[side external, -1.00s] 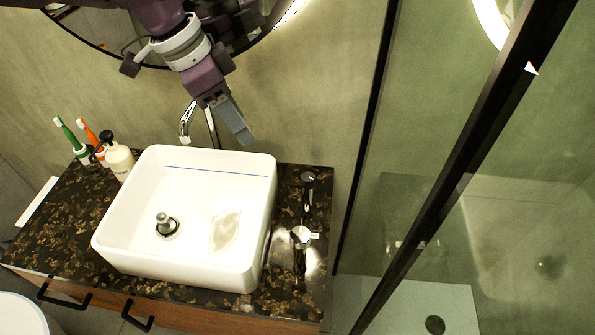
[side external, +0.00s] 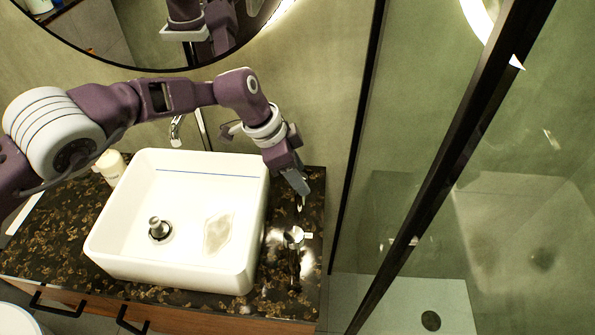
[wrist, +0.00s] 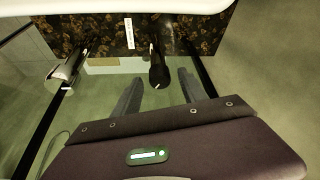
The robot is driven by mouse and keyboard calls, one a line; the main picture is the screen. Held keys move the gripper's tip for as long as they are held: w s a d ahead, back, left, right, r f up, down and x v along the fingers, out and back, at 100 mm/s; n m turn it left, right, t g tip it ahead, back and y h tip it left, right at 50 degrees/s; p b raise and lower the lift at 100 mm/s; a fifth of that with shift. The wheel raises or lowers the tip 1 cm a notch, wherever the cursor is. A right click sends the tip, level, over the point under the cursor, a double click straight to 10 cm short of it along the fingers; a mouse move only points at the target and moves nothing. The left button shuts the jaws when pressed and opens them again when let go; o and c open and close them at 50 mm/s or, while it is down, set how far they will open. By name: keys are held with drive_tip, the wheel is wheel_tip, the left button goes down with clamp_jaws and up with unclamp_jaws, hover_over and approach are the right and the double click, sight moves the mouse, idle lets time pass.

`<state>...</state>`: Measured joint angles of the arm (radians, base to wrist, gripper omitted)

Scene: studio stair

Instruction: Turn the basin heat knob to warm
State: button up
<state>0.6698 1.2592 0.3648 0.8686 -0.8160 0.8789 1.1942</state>
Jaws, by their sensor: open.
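Two controls stand on the dark speckled counter (side external: 200,301) to the right of the white basin (side external: 105,255). One is a chrome knob (side external: 293,238) with a small pale lever; it also shows at the left of the wrist view (wrist: 66,70). The other is a black knob (wrist: 158,70), mostly hidden behind my gripper in the side view. I cannot read which one sets heat. My gripper (side external: 303,192) is open and points down at the black knob. In the wrist view its fingertips (wrist: 161,77) stand either side of the black knob; contact cannot be told.
A small white label (wrist: 129,33) lies on the counter between the knobs. The chrome tap (side external: 177,130) stands behind the basin. A pale bottle (side external: 110,168) is at the left. The wall and black-framed glass (side external: 440,180) are close on the right.

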clamp_jaws()
drive_tip(key=shift+r+n, duration=0.1)
drive_tip(key=shift+n, duration=0.3)
drive_tip(key=n+t, duration=0.1)
drive_tip(key=n, duration=0.1)
drive_tip(key=n+y, duration=0.1)
drive_tip(key=n, duration=0.1)
drive_tip(key=shift+s+n+t, duration=0.1)
drive_tip(key=shift+n+t, duration=0.2)
drive_tip(key=shift+t, duration=0.1)
drive_tip(key=n+t+y, duration=0.1)
drive_tip(key=n, duration=0.3)
drive_tip(key=shift+d, duration=0.1)
drive_tip(key=shift+n+y, duration=0.3)
unclamp_jaws()
